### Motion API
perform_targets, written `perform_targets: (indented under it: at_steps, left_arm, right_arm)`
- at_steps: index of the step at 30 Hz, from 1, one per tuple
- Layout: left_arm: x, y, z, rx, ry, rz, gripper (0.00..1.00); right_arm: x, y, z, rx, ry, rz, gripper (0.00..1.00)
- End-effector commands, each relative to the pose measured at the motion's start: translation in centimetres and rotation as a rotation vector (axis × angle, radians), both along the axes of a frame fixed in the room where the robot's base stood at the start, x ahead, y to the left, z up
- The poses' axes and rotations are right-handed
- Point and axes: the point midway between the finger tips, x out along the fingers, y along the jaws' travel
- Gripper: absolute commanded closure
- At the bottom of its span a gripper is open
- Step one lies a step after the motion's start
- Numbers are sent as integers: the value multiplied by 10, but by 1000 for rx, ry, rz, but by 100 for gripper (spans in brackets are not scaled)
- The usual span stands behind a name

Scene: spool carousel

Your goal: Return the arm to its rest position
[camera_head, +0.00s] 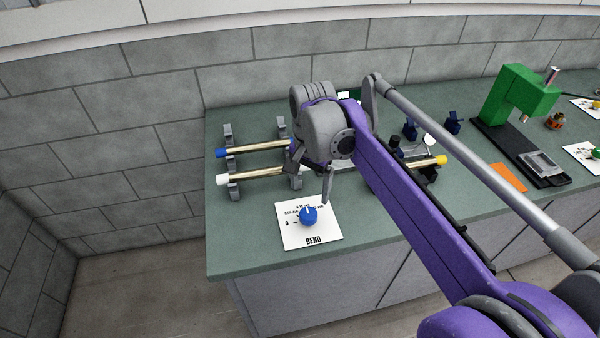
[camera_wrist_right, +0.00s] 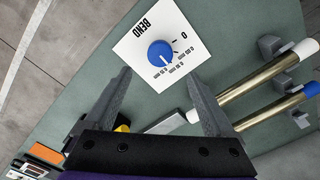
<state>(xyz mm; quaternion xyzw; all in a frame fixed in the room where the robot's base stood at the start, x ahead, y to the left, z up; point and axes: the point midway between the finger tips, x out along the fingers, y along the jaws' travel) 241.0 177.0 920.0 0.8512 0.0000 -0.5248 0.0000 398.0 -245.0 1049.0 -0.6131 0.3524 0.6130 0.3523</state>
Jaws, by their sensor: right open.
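My right arm is purple and grey and reaches in from the lower right of the head view. Its gripper (camera_head: 311,180) is over the bench just behind the white BEND card (camera_head: 290,239). In the right wrist view the two dark fingers (camera_wrist_right: 165,100) are spread apart with nothing held between them. The blue knob (camera_head: 309,215) on the card stands ahead of the fingertips, apart from them; it also shows in the wrist view (camera_wrist_right: 161,52). My left gripper is not in either view.
Two brass rods, one blue-ended (camera_head: 250,149) and one white-ended (camera_head: 262,174), lie on grey supports. The green bench (camera_head: 235,262) ends at its front edge. A green machine (camera_head: 515,95) stands at the right, near an orange plate (camera_head: 508,177). My arm hides the bench middle.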

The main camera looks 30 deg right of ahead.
Motion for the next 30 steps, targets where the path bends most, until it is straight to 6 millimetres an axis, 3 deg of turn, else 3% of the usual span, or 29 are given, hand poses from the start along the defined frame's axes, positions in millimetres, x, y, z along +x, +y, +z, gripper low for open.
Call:
perform_targets:
  at_steps: [6, 10, 14, 21, 25, 30]
  left_arm:
    - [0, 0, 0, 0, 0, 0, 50]
    - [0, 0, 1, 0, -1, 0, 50]
    - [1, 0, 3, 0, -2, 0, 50]
    - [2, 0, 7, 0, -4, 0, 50]
    - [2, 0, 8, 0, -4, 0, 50]
    - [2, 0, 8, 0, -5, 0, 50]
  right_arm:
    - [-1, 1, -1, -1, -4, 9, 11]
    - [-16, 10, -7, -9, -46, 103, 11]
    - [-49, 28, -26, -37, -139, 316, 11]
    - [-117, 56, -81, -146, -325, 762, 11]
    - [-141, 65, -106, -205, -390, 924, 11]
    - [-154, 68, -120, -243, -425, 1018, 11]
